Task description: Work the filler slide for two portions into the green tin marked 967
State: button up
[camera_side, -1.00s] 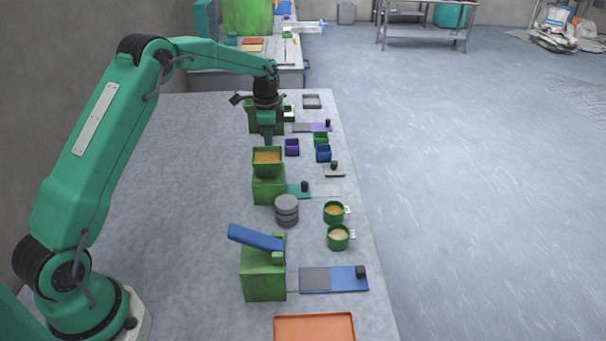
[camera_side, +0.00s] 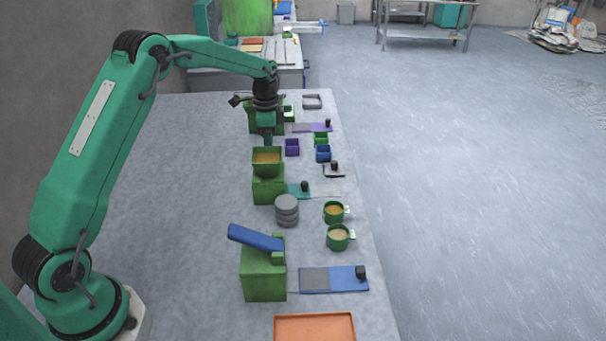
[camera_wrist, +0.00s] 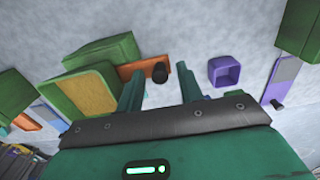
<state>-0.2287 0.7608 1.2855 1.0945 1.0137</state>
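A green filler block (camera_side: 268,189) stands mid-table in the side view, with an open hopper (camera_side: 267,158) of yellow powder on top. A teal slide (camera_side: 297,189) with a black knob (camera_side: 304,186) extends to its right. Green tins with pale contents (camera_side: 334,212) (camera_side: 339,237) stand at the right; no number is readable. My gripper (camera_side: 267,140) is just behind the hopper. In the wrist view its two fingers (camera_wrist: 159,80) are apart and empty. A black knob (camera_wrist: 160,72) on an orange strip (camera_wrist: 131,72) appears between the fingertips; its depth is unclear. A powder-filled hopper (camera_wrist: 85,96) is to the left.
Purple (camera_side: 292,147), green (camera_side: 320,139) and blue (camera_side: 323,154) cups stand near the gripper. Grey discs (camera_side: 287,210) are stacked by the tins. An orange tray (camera_side: 315,318) lies nearest. The left tabletop is clear.

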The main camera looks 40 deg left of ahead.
jog(key=shift+r, duration=0.1)
jog(key=shift+r, duration=3.65)
jog(key=shift+s+d+r, duration=0.15)
jog(key=shift+s+r, duration=0.05)
jog(key=shift+r, duration=0.2)
jog(key=s+d+r+n+t, duration=0.1)
jog(key=s+d+r+n, duration=0.1)
jog(key=s+d+r, duration=0.35)
jog(key=s+d+r+n+t, duration=0.25)
jog(key=s+r, duration=0.35)
jog(key=s, duration=0.4)
jog(key=s+d+f+n+t, duration=0.1)
jog(key=s+d+n, duration=0.1)
jog(key=s, duration=0.6)
jog(key=s+d+f+n+t, duration=0.1)
jog(key=s+d+f+n, duration=0.1)
jog(key=s, duration=0.7)
jog(key=shift+s+d+f, duration=0.15)
jog(key=shift+d+f, duration=0.05)
jog(key=shift+d, duration=0.1)
